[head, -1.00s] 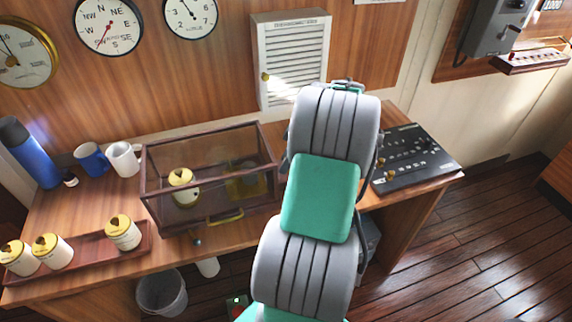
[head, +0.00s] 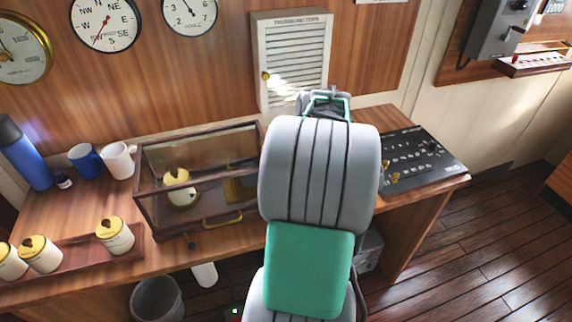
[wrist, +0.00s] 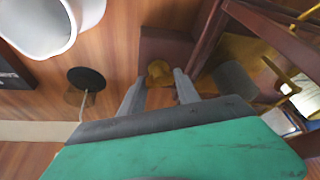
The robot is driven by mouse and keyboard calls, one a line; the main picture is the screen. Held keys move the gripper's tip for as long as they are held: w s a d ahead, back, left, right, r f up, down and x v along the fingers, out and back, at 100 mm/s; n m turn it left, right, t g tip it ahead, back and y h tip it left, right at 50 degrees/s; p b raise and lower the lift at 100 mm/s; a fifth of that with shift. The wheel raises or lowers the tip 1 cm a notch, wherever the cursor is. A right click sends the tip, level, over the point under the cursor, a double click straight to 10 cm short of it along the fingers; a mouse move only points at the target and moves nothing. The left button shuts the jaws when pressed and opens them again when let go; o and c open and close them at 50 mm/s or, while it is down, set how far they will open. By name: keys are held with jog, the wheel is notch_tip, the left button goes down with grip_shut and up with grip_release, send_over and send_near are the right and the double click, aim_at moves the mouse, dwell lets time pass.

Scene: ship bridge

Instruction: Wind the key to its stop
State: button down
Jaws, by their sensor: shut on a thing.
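My gripper (wrist: 158,88) has its two grey fingers on either side of a small brass-coloured key (wrist: 159,73). The key stands in front of a dark reddish-brown block (wrist: 166,48) in the wrist view. Its contact with the fingertips is small and dim. In the head view my gripper (head: 326,100) is at the far end of my arm, before the louvred wall box, and my arm hides the key and the block.
A glass-sided case (head: 205,150) holding a yellow-lidded canister (head: 180,187) stands left of my arm. It shows close on the right in the wrist view. A white mug (head: 118,160), a blue mug (head: 86,159) and a control panel (head: 420,158) are on the desk.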

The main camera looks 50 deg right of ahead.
dwell(0.3)
jog(key=c, duration=0.9)
grip_release()
jog(key=shift+r, duration=0.1)
jog(key=v, duration=0.7)
jog(key=shift+r, duration=0.35)
jog(key=shift+c, duration=0.2)
